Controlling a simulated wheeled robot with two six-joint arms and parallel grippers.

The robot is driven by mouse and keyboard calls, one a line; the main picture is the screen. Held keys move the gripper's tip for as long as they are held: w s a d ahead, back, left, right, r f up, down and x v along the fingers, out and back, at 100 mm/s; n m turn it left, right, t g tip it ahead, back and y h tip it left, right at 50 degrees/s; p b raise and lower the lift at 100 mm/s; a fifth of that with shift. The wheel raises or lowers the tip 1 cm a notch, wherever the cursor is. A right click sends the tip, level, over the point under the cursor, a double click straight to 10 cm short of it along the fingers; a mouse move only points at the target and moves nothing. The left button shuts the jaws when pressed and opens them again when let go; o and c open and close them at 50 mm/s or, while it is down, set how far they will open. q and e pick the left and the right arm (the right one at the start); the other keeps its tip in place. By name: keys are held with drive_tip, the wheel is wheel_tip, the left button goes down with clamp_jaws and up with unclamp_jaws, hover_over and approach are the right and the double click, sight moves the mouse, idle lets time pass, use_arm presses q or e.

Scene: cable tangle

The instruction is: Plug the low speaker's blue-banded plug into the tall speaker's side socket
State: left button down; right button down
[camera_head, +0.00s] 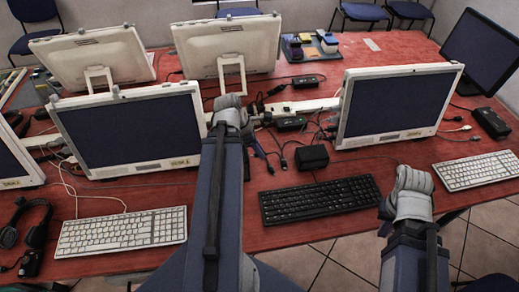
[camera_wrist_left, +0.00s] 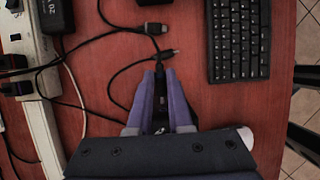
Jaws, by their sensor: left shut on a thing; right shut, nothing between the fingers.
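My left gripper (camera_wrist_left: 160,76) has its two purple fingers closed around a dark cable or plug, just above the red desk. In the head view this gripper (camera_head: 259,151) is among the cables, left of a black box (camera_head: 312,157). In the left wrist view, a grey-black plug (camera_wrist_left: 155,28) and a thin plug (camera_wrist_left: 170,52) lie beyond the fingertips. I cannot make out a blue band. Neither the tall speaker nor its side socket can be told for certain; the black box may be the low speaker. My right gripper (camera_head: 388,214) is shut and empty at the front edge.
A black keyboard (camera_head: 318,206) lies between my arms. Monitors stand left and right, one on the right (camera_head: 396,105). A white power strip (camera_head: 298,106) with adapters and tangled cables lies behind the left gripper. Bare desk (camera_head: 350,160) shows beside the black box.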

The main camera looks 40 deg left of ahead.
use_arm(q)
drive_tip(key=shift+r, duration=0.1)
idle(0.6)
drive_tip(key=shift+w+d+r+p, duration=0.7)
drive_tip(key=shift+w+d+p, duration=0.1)
drive_tip(key=shift+w, duration=0.15)
drive_tip(key=shift+w+d+r+p, duration=0.7)
drive_tip(key=shift+w+d, duration=0.1)
drive_tip(key=shift+w, duration=0.15)
drive_tip(key=b, duration=0.2)
hover_over(291, 145)
drive_tip(key=s+a, duration=0.1)
wheel_tip(291, 145, down, 2)
wheel_tip(291, 145, down, 9)
drive_tip(key=b, duration=0.9)
drive_tip(key=shift+f, duration=0.2)
drive_tip(key=shift+f+b, duration=0.1)
drive_tip(key=shift+b, duration=0.2)
drive_tip(key=shift+f, duration=0.15)
drive_tip(key=c, duration=0.8)
unclamp_jaws()
drive_tip(key=shift+c, duration=0.2)
